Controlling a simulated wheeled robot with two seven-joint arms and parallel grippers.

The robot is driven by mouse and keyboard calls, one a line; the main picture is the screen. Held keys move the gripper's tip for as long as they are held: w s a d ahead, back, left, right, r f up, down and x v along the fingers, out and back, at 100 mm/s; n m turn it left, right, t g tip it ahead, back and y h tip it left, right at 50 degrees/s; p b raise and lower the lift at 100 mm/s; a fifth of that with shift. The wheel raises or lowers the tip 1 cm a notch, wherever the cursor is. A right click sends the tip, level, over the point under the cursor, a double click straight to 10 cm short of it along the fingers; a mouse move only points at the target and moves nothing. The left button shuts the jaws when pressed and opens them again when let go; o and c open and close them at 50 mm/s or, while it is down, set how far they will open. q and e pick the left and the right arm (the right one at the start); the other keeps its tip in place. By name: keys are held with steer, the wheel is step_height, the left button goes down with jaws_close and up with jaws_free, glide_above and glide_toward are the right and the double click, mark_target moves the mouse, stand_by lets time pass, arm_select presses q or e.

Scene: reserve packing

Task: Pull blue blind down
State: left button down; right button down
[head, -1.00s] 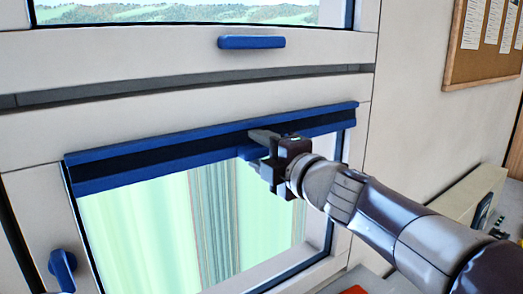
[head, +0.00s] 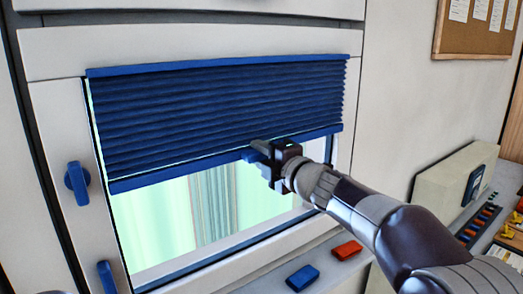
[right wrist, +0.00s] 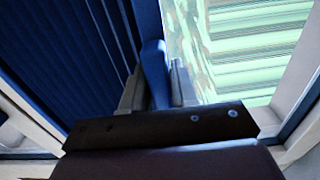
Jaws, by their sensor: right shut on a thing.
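The blue pleated blind (head: 215,110) covers about the upper half of the window in the head view. Its blue bottom bar (head: 190,174) runs across the pane and lies a little lower at the left. My right gripper (head: 262,148) is shut on the handle tab in the right half of that bar. In the right wrist view the blue handle tab (right wrist: 154,72) sits between the fingers of my right gripper (right wrist: 156,90), beside the pleats (right wrist: 60,60).
Bare window glass (head: 150,222) shows below the bar. Blue latches (head: 77,180) are on the frame at the left. A blue block (head: 302,278) and a red block (head: 347,250) lie on the ledge below.

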mark_target(253, 250)
steer(key=f+b, duration=1.2)
steer(key=f, duration=0.2)
steer(key=f+b, duration=1.1)
steer(key=f, duration=0.4)
steer(key=shift+w+a+b, duration=0.2)
steer(key=shift+b, duration=0.2)
steer(key=c, duration=1.1)
jaws_free()
steer(key=shift+o, duration=0.7)
steer(key=shift+s+r, duration=0.1)
steer(key=v, duration=1.2)
steer(key=shift+s+d, duration=0.15)
steer(key=shift+s, duration=0.15)
